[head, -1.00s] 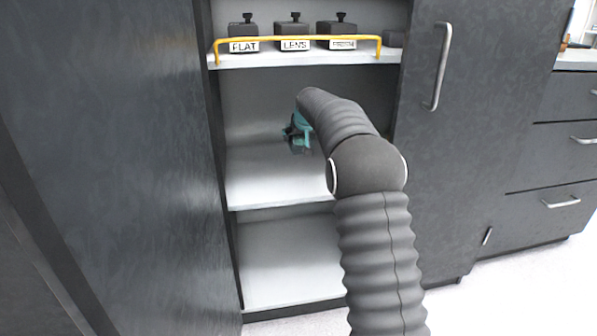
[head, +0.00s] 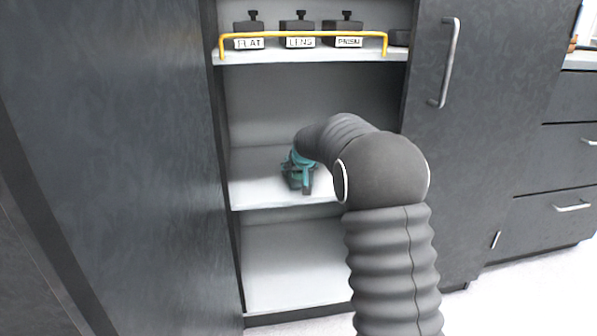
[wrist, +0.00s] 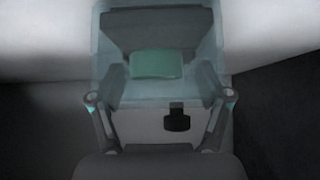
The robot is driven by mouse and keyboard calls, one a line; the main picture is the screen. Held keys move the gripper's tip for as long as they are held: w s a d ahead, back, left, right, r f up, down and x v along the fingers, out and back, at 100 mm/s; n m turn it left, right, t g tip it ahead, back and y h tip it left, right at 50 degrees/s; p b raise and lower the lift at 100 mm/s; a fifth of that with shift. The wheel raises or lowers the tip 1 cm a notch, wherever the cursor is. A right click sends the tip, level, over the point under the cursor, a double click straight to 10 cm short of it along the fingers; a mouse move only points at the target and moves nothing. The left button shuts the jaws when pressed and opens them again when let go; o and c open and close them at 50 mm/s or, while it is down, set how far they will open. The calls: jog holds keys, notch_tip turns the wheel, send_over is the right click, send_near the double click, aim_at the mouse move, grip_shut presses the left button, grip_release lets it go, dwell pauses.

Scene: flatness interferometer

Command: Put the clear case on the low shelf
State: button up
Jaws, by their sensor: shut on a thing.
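My gripper (head: 297,182) reaches into the open cabinet, over the middle shelf (head: 255,180); the arm hides part of it. In the wrist view the gripper is shut on the clear case (wrist: 112,40), a see-through bluish box between its fingers. A green block (wrist: 157,64) and a dark part show through the case. In the head view the case is hard to tell from the teal gripper, and I cannot tell whether it touches the shelf. The bottom shelf (head: 285,265) lies below and looks empty.
The upper shelf (head: 285,57) has a yellow rail (head: 300,34) and black boxes labelled FLAT (head: 249,38), LENS (head: 300,38) and PRISM (head: 347,38). Dark cabinet panels close in both sides. The middle shelf's left part is bare.

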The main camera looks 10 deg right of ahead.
jog(key=o, duration=1.3)
jog(key=shift+s+r, duration=0.25)
jog(key=shift+r, duration=0.2)
jog(key=p+v, duration=0.1)
jog(key=v, duration=1)
jog(key=shift+s, duration=0.2)
jog(key=s+f+g, duration=0.1)
jog(key=s+f, duration=0.1)
jog(key=s, duration=2)
jog(key=s+f+g, duration=0.2)
jog(key=s, duration=2)
jog(key=shift+f, duration=0.1)
